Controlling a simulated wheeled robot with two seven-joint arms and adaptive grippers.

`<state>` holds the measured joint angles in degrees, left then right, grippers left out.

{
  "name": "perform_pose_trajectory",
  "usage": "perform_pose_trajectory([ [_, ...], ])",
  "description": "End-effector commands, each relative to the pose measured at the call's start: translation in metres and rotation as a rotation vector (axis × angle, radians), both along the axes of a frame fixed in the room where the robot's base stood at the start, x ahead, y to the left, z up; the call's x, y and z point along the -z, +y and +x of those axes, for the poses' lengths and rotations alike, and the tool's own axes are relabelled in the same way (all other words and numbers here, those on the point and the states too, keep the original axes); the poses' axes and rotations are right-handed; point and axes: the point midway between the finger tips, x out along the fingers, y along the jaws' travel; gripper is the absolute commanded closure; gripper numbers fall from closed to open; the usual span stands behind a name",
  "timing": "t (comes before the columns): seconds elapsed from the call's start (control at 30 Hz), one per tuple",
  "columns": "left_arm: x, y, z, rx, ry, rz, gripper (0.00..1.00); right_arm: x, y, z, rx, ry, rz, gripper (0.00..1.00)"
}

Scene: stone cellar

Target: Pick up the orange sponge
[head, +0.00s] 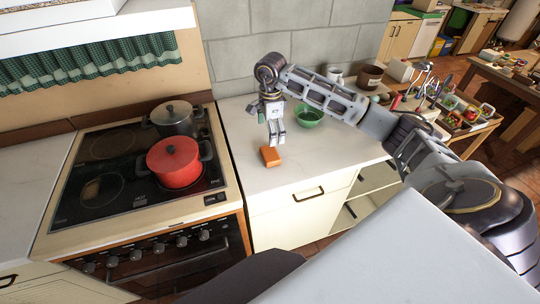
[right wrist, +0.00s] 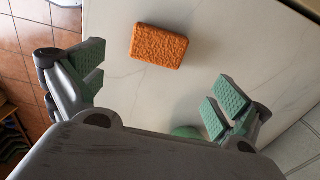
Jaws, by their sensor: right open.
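The orange sponge (head: 270,156) lies on the white counter (head: 309,167) near its left part, beside the stove. In the right wrist view the sponge (right wrist: 158,46) lies flat with bare counter around it. My right gripper (head: 277,140) is above the counter, just behind and above the sponge in the head view. In the right wrist view its green-padded fingers (right wrist: 152,91) are spread wide and empty, with the sponge beyond their tips. My left gripper is in neither view.
A green bowl (head: 308,117) stands on the counter right of my right gripper. The stove (head: 122,205) at left carries a red pot (head: 174,162) and a dark pot (head: 173,117). Cups and a brown pot (head: 369,77) stand further right. The counter front is clear.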

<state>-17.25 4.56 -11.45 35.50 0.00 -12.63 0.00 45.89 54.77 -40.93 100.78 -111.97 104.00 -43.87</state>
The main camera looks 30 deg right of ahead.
Motion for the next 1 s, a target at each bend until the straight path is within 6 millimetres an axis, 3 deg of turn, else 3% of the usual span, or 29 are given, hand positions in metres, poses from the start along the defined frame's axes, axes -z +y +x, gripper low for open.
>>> perform_pose_trajectory([
  [0.4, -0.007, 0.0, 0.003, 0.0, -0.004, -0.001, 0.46, 0.048, 0.0, 0.0, 0.001, 0.002, 0.0, 0.0],
  [1.0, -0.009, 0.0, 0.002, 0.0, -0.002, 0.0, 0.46, 0.057, 0.001, -0.001, 0.0, 0.002, 0.0, 0.0],
])
